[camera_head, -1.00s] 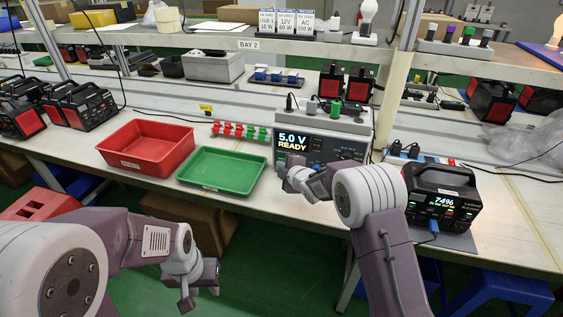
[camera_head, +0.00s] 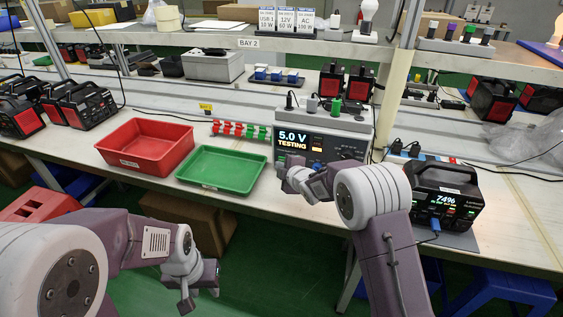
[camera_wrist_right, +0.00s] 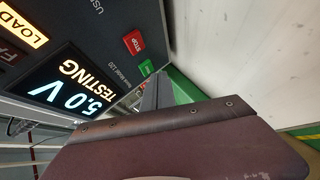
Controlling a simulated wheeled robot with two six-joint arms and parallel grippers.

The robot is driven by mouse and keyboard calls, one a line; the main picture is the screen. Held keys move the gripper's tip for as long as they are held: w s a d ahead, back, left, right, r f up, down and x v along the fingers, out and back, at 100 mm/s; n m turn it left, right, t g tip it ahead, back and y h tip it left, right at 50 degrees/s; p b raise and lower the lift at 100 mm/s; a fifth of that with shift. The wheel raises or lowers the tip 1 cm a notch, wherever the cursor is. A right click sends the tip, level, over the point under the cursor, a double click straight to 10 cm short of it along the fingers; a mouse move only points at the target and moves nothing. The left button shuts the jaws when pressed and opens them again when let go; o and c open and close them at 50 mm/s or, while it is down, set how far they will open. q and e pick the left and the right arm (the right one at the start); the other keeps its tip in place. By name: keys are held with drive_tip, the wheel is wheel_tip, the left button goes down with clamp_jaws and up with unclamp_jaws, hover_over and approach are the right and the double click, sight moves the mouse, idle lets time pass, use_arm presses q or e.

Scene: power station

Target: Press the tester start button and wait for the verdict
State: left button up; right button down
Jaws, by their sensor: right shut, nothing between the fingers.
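The tester (camera_head: 350,152) stands on the bench, and its display (camera_head: 293,140) reads "5.0 V TESTING". In the right wrist view the display (camera_wrist_right: 68,88) reads the same. An orange LOAD lamp (camera_wrist_right: 22,27) is lit, and a FAIL lamp beside it is dark. A red STOP button (camera_wrist_right: 133,41) and a green button (camera_wrist_right: 146,68) sit on the panel. My right gripper (camera_head: 284,170) is shut and empty at the tester's front. In the wrist view its fingertips are close to the green button; contact is unclear. My left gripper (camera_head: 188,298) hangs low, away from the bench.
A power station (camera_head: 445,185) showing 74% stands right of the tester with a blue plug in its front. A red bin (camera_head: 140,165) and a green tray (camera_head: 215,185) lie to the left. More power stations stand at far left. A shelf (camera_head: 215,40) spans above the bench.

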drive_tip(key=shift+s+a+f+b, duration=0.1)
drive_tip(key=shift+s+f+b, duration=0.15)
drive_tip(key=shift+b, duration=0.1)
drive_tip(key=s+b, duration=0.1)
drive_tip(key=s+a+b, duration=0.1)
drive_tip(key=s, duration=0.1)
drive_tip(key=s+b, duration=0.1)
drive_tip(key=shift+s+a+r+b, duration=0.1)
drive_tip(key=shift+s+a+b, duration=0.2)
drive_tip(key=shift+s+b, duration=0.05)
drive_tip(key=shift+s+r, duration=0.15)
drive_tip(key=shift+s, duration=0.1)
